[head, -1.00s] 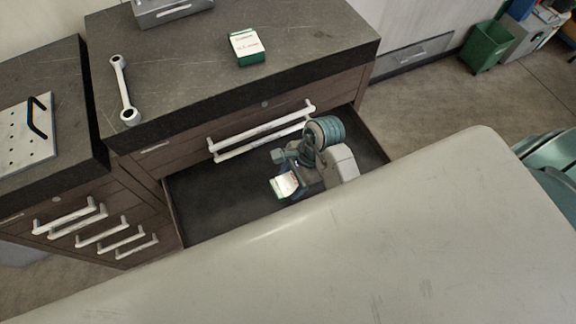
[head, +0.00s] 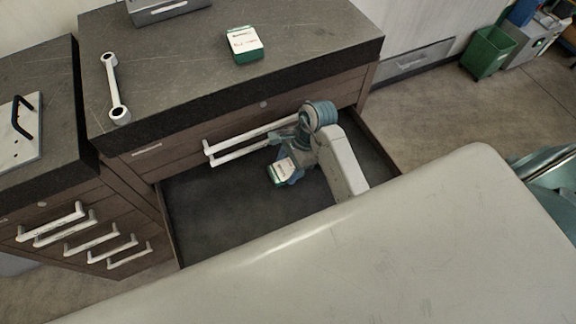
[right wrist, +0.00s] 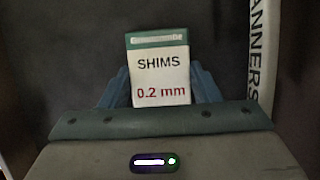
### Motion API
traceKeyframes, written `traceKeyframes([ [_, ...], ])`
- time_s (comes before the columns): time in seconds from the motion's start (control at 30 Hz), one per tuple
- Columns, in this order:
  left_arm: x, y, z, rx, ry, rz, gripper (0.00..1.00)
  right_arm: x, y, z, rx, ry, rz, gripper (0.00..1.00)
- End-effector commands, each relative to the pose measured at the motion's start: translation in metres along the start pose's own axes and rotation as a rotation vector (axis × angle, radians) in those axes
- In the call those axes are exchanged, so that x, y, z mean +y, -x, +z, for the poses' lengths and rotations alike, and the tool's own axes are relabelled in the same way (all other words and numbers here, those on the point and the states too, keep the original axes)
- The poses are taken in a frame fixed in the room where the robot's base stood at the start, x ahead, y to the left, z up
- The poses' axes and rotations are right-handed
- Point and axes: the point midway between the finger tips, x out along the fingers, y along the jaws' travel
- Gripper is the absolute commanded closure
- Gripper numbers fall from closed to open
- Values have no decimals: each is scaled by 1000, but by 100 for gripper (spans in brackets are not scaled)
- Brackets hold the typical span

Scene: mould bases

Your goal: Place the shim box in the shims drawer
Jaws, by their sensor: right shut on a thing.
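A white and green shim box (head: 281,172) is held in my right gripper (head: 291,168), over or in the open drawer (head: 215,215). In the right wrist view the box (right wrist: 160,75) reads "SHIMS 0.2 mm" and sits between the two blue fingers of my gripper (right wrist: 160,92). I cannot tell whether the box touches the drawer floor. The drawer is dark inside and looks empty around the box. A second green and white box (head: 244,43) stands on the cabinet top. My left gripper is not in view.
A wrench (head: 114,88) and a grey metal case (head: 165,8) lie on the cabinet top (head: 190,70). White drawer handles (head: 240,140) run close beside my right gripper. Part of a white label reading "ANNERS" (right wrist: 262,55) shows at the right in the wrist view.

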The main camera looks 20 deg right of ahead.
Motion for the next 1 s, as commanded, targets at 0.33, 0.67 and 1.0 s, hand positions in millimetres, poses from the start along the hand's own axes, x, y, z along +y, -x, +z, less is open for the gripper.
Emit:
traceKeyframes([
  [0.33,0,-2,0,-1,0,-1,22,0,-2,-1,0,0,0,22],
  [0.67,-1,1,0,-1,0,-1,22,0,3,0,1,1,-1,22],
  [1.0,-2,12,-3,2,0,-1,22,0,74,2,3,1,-1,22],
])
